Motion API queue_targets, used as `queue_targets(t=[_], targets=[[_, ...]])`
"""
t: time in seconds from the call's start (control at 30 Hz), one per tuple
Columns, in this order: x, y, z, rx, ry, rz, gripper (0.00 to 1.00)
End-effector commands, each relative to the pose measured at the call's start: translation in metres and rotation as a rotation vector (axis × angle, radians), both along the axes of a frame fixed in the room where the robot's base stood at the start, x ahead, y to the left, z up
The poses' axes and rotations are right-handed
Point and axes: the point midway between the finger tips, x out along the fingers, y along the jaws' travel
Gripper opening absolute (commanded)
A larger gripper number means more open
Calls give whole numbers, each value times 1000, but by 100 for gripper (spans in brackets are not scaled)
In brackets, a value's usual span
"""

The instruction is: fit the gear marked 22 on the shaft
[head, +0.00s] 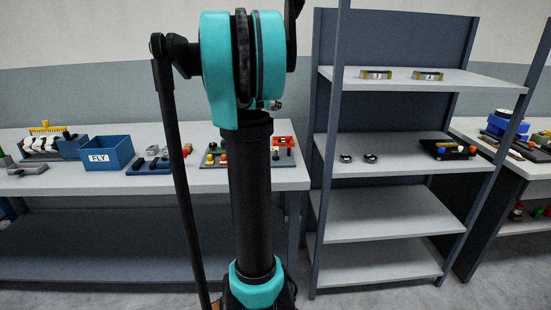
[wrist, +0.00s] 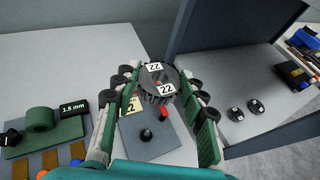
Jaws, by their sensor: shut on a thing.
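The gear marked 22 (wrist: 157,83) is dark grey and toothed, with white 22 labels on its face. It is in the wrist view between the fingers of my gripper (wrist: 160,80), which is shut on it. Below and nearer is a grey plate (wrist: 128,147) on the table. A short black upright post (wrist: 146,134) stands on the plate, clear of the gear in the picture. A red piece (wrist: 163,114) and a pale yellow label, partly hidden by the left finger, show beside it. In the head view my arm hides the gripper and gear.
A shelf unit (head: 395,167) stands right of the table (head: 60,185); two small dark round parts (wrist: 235,114) lie on its shelf. A green fixture labelled 1.5 mm (wrist: 75,107) is left of the plate. A blue FLY bin (head: 107,153) stands farther left. The table behind the gear is clear.

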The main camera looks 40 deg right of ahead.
Motion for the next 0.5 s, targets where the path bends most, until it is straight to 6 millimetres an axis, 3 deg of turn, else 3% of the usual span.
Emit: queue_targets(t=[0.17,0.5], targets=[[-7,-10,-3,-1,-1,-20,8],[-6,-9,-83,0,-1,-19,8]])
